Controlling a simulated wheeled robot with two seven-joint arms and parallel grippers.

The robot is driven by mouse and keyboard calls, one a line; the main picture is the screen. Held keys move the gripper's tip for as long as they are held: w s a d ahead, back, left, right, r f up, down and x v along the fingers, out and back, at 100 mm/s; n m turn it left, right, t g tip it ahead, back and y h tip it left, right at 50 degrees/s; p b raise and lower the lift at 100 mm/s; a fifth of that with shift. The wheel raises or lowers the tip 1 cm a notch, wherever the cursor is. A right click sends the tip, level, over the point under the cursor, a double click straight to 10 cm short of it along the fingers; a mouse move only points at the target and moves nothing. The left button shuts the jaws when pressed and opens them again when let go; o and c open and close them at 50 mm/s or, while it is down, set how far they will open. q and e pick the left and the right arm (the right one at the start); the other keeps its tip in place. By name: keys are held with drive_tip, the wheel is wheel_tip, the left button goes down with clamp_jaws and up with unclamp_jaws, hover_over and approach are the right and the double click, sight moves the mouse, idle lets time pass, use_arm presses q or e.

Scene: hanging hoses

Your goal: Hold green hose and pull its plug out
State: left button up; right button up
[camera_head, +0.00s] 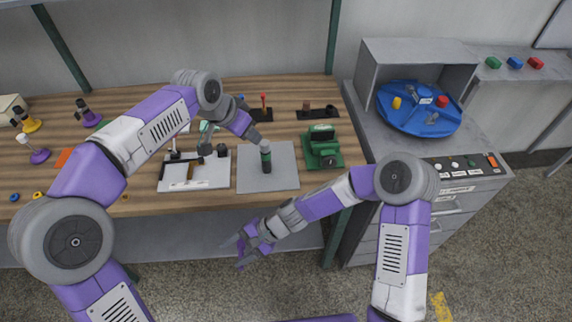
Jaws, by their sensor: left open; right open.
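A dark cylinder with a green band (266,160) stands upright on a grey square plate (285,181) on the wooden bench. I cannot tell whether it is the green hose or its plug, and no hanging hose can be made out. My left gripper (259,139) is open at the top of this cylinder; whether it touches it cannot be told. My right gripper (236,252) is open and empty, with its fingers spread, in front of the bench's front edge and lower in the picture than the plate.
A white board with small fixtures (208,182) lies left of the plate. A green device (322,147) sits to its right. A grey cabinet (465,183) with a blue round tray (425,122) stands at right. Several small items lie on the bench's left. Grey floor is free in front.

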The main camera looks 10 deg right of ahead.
drive_tip(key=w+d+r+m+t, duration=0.1)
drive_tip(key=w+r, duration=0.2)
drive_tip(key=w+d+r+m+t+y, duration=0.1)
drive_tip(key=w+d+r, duration=0.1)
drive_tip(key=w+r, duration=0.1)
drive_tip(key=w+d+r+m+t, duration=0.1)
drive_tip(key=w+r, duration=0.3)
drive_tip(key=shift+w+d+m+t+y, duration=0.1)
drive_tip(key=shift+d+m+t+y, duration=0.05)
drive_tip(key=shift+m+t+y, duration=0.15)
drive_tip(key=w+d+r+m+t, duration=0.45)
drive_tip(key=w+d+r, duration=0.4)
drive_tip(key=r, duration=0.25)
drive_tip(key=m+t+h, duration=0.1)
drive_tip(key=m+t, duration=0.1)
drive_tip(key=m, duration=0.7)
approach(270, 164)
drive_tip(key=x, duration=0.2)
drive_tip(key=r+x, duration=0.1)
drive_tip(key=shift+w+a+f, duration=0.2)
drive_tip(key=shift+w+a, duration=0.2)
drive_tip(key=shift+f+m, duration=0.35)
drive_tip(key=shift+w+a+f, duration=0.2)
drive_tip(key=shift+a+f, duration=0.05)
drive_tip(key=shift+a, duration=0.05)
drive_tip(key=x, duration=0.6)
drive_tip(key=shift+w+a+f, duration=0.15)
drive_tip(key=shift+a+f, duration=0.1)
drive_tip(key=shift+a, duration=0.05)
